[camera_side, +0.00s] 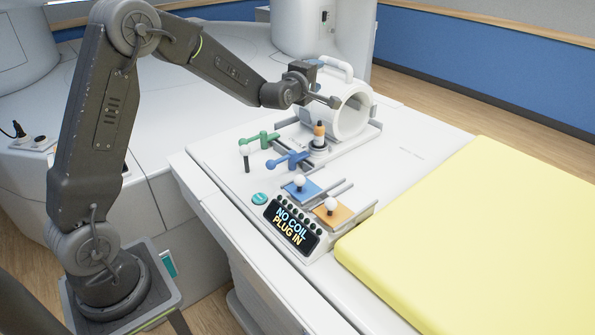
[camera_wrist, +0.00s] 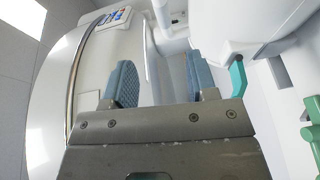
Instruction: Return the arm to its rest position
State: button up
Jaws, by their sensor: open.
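My gripper (camera_side: 325,101) is stretched out over the work panel, beside the white ring-shaped coil (camera_side: 362,110). In the wrist view its two blue-grey finger pads (camera_wrist: 157,82) stand apart with nothing between them, so it is open and empty. In the side view the fingers are small and partly hard to make out. An orange-and-black peg (camera_side: 319,132) stands upright in a grey round base below my gripper.
A green handle (camera_side: 260,140), a blue handle (camera_side: 289,160), a blue slider (camera_side: 302,190) and an orange slider (camera_side: 332,211) lie ahead of a display (camera_side: 292,228) reading "NO COIL PLUG IN". A yellow pad (camera_side: 480,230) covers the right. White panel is bare behind it.

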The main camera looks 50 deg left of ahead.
jog(key=s+d+r+m+g+h, duration=0.2)
jog(key=s+d+r+m+h, duration=0.15)
jog(key=s+d+m, duration=0.35)
jog(key=s+d+f+m+g+h, duration=0.1)
jog(key=s+d+m+g, duration=0.2)
jog(key=s, duration=0.7)
jog(key=s+d+f+m+g, duration=0.1)
jog(key=s+d+m, duration=0.3)
jog(key=s, duration=0.7)
jog(key=s+d+f+m+g+h, duration=0.1)
jog(key=s+d+f+m+g, duration=0.1)
jog(key=s+m, duration=0.5)
jog(key=s+d+g, duration=0.1)
jog(key=s+g, duration=0.1)
jog(key=s, duration=0.1)
jog(key=shift+s+d+g+h, duration=0.15)
jog(key=shift+s+g+h, duration=0.15)
jog(key=shift+s+h, duration=0.1)
jog(key=shift+c, duration=0.3)
